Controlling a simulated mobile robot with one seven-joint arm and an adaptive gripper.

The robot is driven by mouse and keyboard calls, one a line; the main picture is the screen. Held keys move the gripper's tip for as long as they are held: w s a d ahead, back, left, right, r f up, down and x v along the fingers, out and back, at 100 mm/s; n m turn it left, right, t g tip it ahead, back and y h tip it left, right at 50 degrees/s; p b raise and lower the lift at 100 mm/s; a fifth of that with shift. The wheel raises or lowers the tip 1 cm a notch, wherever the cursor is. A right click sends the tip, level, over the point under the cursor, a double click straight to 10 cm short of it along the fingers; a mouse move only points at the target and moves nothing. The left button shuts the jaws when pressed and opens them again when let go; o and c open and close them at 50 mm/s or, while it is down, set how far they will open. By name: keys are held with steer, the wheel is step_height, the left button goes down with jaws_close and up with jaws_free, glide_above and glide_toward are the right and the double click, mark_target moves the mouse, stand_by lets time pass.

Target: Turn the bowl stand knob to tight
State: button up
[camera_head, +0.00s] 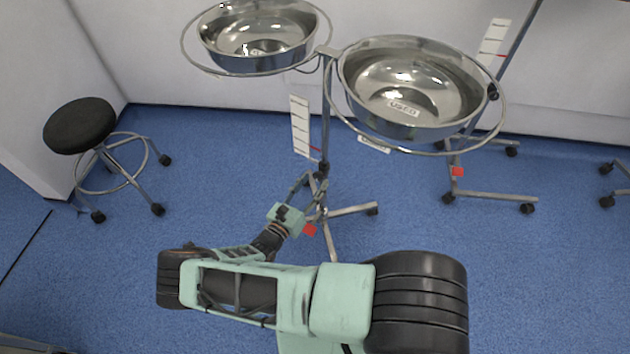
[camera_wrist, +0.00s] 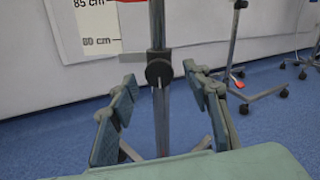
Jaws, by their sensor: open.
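The bowl stand has a metal pole (camera_head: 326,125) carrying two steel bowls, the left bowl (camera_head: 243,50) and the right bowl (camera_head: 385,117), in wire rings. Its dark round knob (camera_wrist: 159,69) sits on the pole at the centre of the wrist view, and it shows small and dark in the head view (camera_head: 323,168). My gripper (camera_wrist: 160,76) is open, with one finger on each side of the knob and gaps between. It also shows low beside the pole in the head view (camera_head: 309,183). I cannot tell how far the knob is turned.
A white height scale (camera_wrist: 100,28) stands behind the pole. A black stool (camera_head: 80,125) is at the left by the wall. Another wheeled stand (camera_head: 488,195) is at the right. Blue floor (camera_head: 540,260) is clear at front right.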

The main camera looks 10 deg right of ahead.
steer(key=shift+x, duration=0.8)
steer(key=shift+c, duration=0.6)
steer(key=c, duration=1)
steer(key=shift+c, duration=0.2)
steer(key=shift+m, duration=0.3)
steer(key=m, duration=1.1)
steer(key=shift+m+p, duration=0.3)
